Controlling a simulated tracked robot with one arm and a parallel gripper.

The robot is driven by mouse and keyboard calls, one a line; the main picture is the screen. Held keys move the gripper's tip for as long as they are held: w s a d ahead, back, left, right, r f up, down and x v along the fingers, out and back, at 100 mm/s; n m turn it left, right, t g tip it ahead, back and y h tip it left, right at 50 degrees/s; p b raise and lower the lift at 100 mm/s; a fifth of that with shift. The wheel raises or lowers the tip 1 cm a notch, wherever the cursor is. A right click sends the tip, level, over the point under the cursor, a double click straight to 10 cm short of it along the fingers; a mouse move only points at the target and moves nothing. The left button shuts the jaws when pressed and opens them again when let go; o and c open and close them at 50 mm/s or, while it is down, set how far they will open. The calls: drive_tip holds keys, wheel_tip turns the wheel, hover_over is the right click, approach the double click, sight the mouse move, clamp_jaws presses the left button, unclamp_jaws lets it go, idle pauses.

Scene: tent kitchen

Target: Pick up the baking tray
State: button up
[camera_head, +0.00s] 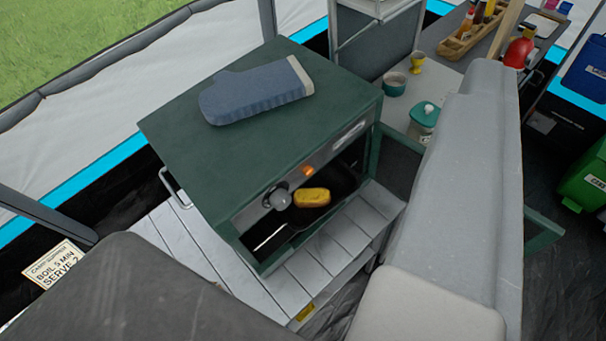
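A dark baking tray (298,219) lies inside a green oven (255,115), partly hidden by the oven front and its shadow. A yellow loaf-like piece (312,197) rests on it. The oven's front is open, and its green door (400,157) stands out to the right, partly behind a large grey part of my arm. Grey parts that look like my own fill the right side and lower left. I cannot make out fingertips or whether my gripper is open; nothing held shows. These parts appear apart from the tray.
A blue oven mitt (256,91) lies on the oven top. A grey knob (281,200) sticks out near the opening. The oven stands on a pale slatted table (333,235). Behind are a teal bowl (395,84), a lidded jar (424,117) and a wooden caddy (462,43).

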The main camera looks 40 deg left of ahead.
drive_tip(key=w+d+f+m, duration=0.2)
drive_tip(key=w+d+f, duration=0.1)
drive_tip(key=w+f, duration=0.75)
drive_tip(key=w+d+f+m, duration=0.1)
drive_tip(key=w+d+f, duration=0.2)
drive_tip(key=w+f, duration=0.75)
drive_tip(key=m+g+y+b, duration=0.1)
drive_tip(key=m+g+y, duration=0.1)
drive_tip(key=m+y, duration=0.75)
approach(351, 185)
drive_tip(key=shift+w+a+f+n+y, duration=0.2)
drive_tip(key=shift+w+a+n+y, duration=0.25)
drive_tip(key=shift+w+a, duration=0.7)
drive_tip(key=shift+w+a+f+n+y, duration=0.15)
drive_tip(key=shift+w+a+n+y, duration=0.25)
drive_tip(key=shift+w+a, duration=0.75)
drive_tip(key=shift+w+a+f+n+y, duration=0.25)
drive_tip(key=shift+w+a+n, duration=0.3)
drive_tip(key=shift+w, duration=1.15)
